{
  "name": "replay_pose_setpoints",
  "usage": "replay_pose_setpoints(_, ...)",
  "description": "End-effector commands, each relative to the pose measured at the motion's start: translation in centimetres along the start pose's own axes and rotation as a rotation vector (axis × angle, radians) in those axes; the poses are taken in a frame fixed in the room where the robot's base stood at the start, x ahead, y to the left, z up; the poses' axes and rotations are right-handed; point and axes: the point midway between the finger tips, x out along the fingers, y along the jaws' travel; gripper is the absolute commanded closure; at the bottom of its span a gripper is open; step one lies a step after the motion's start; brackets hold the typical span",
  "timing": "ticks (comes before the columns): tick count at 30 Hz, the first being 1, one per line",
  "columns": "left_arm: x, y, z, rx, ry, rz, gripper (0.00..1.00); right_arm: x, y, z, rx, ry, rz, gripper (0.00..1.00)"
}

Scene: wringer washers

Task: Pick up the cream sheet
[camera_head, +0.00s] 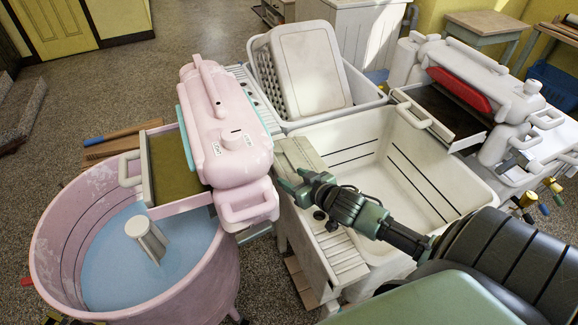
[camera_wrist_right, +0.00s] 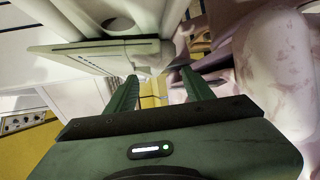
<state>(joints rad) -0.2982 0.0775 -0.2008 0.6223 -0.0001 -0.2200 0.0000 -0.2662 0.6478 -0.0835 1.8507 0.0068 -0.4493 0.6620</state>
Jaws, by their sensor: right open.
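The cream sheet (camera_head: 301,153) looks like a flat folded slab in the head view. It lies on the ledge between the pink washer and the white sink. My right gripper (camera_head: 285,182) is at its near end, with the fingers apart. In the right wrist view, the open fingers (camera_wrist_right: 160,88) point at a pale flat slab (camera_wrist_right: 110,50), seen nearly edge-on, that seems to be the sheet. Its end sits just beyond the left finger; I cannot tell whether they touch. My left gripper does not show.
The pink wringer washer (camera_head: 225,140) stands close left of my right gripper, above a pink tub (camera_head: 65,240) of blue water. The white sink (camera_head: 400,200) is empty. A perforated basket (camera_head: 300,68) stands behind it. A white wringer (camera_head: 465,80) is at the right.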

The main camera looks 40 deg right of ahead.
Motion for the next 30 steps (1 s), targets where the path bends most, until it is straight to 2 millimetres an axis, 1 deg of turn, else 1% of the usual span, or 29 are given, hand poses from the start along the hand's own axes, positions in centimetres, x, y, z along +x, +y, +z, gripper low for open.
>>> replay_pose_setpoints(11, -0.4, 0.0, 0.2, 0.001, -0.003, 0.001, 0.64, 3.2, 0.0, -0.5, 0.001, 0.004, 0.002, 0.48)
replay_pose_setpoints(17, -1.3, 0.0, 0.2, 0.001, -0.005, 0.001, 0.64, 5.7, 0.0, -1.7, 0.001, 0.006, 0.002, 0.48)
replay_pose_setpoints(21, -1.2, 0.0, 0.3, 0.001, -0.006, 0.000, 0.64, 7.3, 0.0, -1.3, 0.002, 0.004, 0.002, 0.48)
replay_pose_setpoints(24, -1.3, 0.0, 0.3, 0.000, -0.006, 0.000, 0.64, 7.8, -0.1, -1.2, 0.002, 0.003, 0.001, 0.48)
replay_pose_setpoints(30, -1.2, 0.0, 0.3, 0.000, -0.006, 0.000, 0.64, 7.9, -0.1, -1.2, 0.001, 0.003, 0.001, 0.48)
